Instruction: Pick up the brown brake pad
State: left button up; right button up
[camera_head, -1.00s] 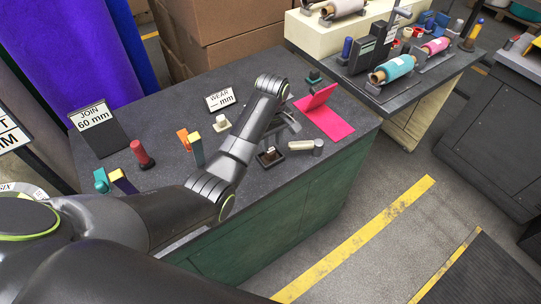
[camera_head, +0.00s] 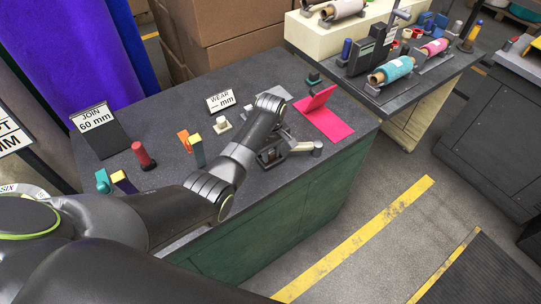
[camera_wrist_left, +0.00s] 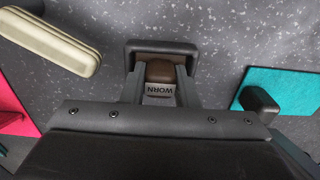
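The brown brake pad (camera_wrist_left: 160,71) sits in a dark shallow tray (camera_wrist_left: 190,48) in the left wrist view. A pale label reading WORN, upside down, shows on its near side. My left gripper (camera_wrist_left: 161,78) is down at the pad, one finger on each side, very close to it. I cannot tell whether the fingers press on it. In the head view my left gripper (camera_head: 274,156) is low over the bench, and it and the arm hide the pad. My right gripper is not in view.
A beige bar (camera_wrist_left: 55,38) lies left of the tray in the left wrist view; a teal sheet (camera_wrist_left: 285,90) and a black knob (camera_wrist_left: 259,103) are right. In the head view, pink felt (camera_head: 325,122) lies right of my gripper, and several upright pieces and signs stand left.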

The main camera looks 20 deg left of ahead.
aim_at(271, 152)
pick_arm(q)
grip_shut()
notch_tip(271, 152, up, 10)
jog(key=shift+r+b, duration=0.1)
jog(key=shift+b, duration=0.35)
